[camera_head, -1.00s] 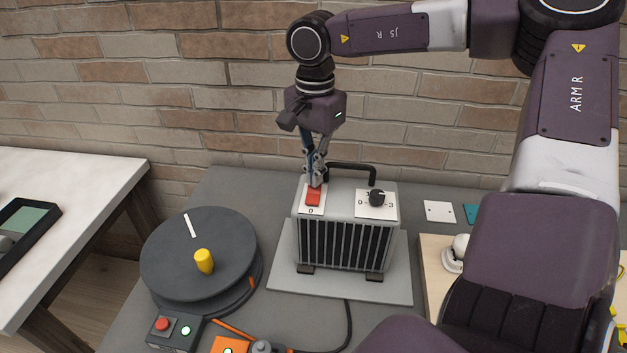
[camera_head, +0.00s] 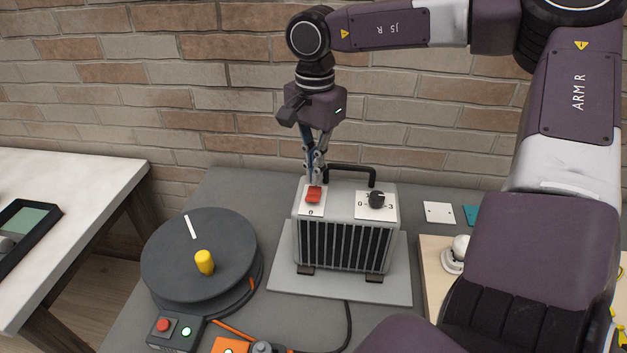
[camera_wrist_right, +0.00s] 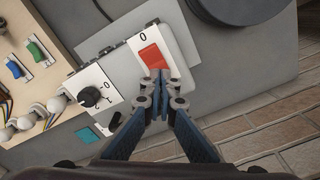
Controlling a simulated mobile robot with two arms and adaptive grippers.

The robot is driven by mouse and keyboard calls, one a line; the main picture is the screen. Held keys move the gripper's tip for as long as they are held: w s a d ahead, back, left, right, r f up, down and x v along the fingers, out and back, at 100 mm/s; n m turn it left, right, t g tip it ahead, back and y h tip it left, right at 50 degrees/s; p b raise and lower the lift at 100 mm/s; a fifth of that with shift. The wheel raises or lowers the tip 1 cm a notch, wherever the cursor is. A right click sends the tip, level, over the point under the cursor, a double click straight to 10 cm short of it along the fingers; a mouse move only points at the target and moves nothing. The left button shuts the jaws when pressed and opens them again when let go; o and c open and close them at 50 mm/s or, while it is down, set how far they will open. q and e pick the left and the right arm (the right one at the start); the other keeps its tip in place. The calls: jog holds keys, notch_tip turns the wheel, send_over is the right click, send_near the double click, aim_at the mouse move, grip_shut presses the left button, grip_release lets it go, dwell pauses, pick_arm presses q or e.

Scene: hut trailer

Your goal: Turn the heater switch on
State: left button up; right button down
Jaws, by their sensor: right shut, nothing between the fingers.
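The heater (camera_head: 342,245) is a grey box with a dark front grille, standing on a light grey plate (camera_head: 285,280). Its red rocker switch (camera_head: 313,195) sits on a white label at the top left, with a 0 on the near side. In the right wrist view the red switch (camera_wrist_right: 153,57) shows just beyond the fingertips. My right gripper (camera_head: 315,182) points down, shut and empty, with its tips at the switch's far end, the end away from the 0. Contact is too small to tell. My left gripper is not in view.
A black knob (camera_head: 377,198) sits on the heater's top right; a black handle (camera_head: 350,168) rises behind the switch. A dark round turntable (camera_head: 190,275) with a yellow peg stands left. A wooden board (camera_head: 432,270) is at right, and a brick wall is close behind.

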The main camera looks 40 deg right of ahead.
aim_at(315, 189)
jog(key=shift+r+p, duration=1.35)
jog(key=shift+r, duration=1.2)
